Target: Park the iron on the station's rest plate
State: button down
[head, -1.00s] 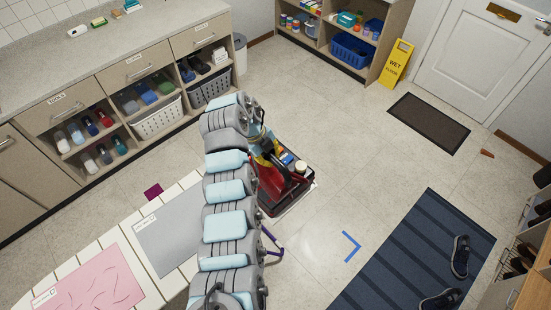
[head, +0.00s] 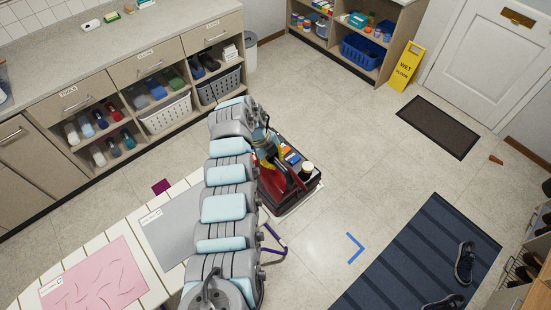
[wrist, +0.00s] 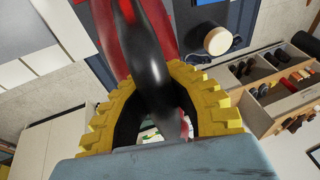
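A red and black iron-like object (head: 275,182) sits at the far end of the ironing board (head: 107,243), in or beside a dark tray-like station (head: 305,190). In the wrist view its black handle (wrist: 150,70) passes between the yellow toothed fingers of my gripper (wrist: 158,80), with the red body (wrist: 100,30) behind. The fingers wrap closely around the handle. In the head view my arm hides much of the board's far end and part of the iron. I cannot make out the rest plate, or whether the iron's sole touches anything.
A pink cloth (head: 95,280) and a grey panel (head: 172,228) lie on the board. Shelves with baskets (head: 166,112) line the left wall. A yellow wet-floor sign (head: 407,66), a striped rug (head: 425,255) and shoes (head: 464,262) are right.

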aim_at(263, 170)
jog(key=shift+f, duration=0.5)
jog(key=c, duration=1.2)
grip_release()
jog(key=shift+c, duration=0.2)
jog(key=b+v, duration=0.2)
jog(key=v, duration=1)
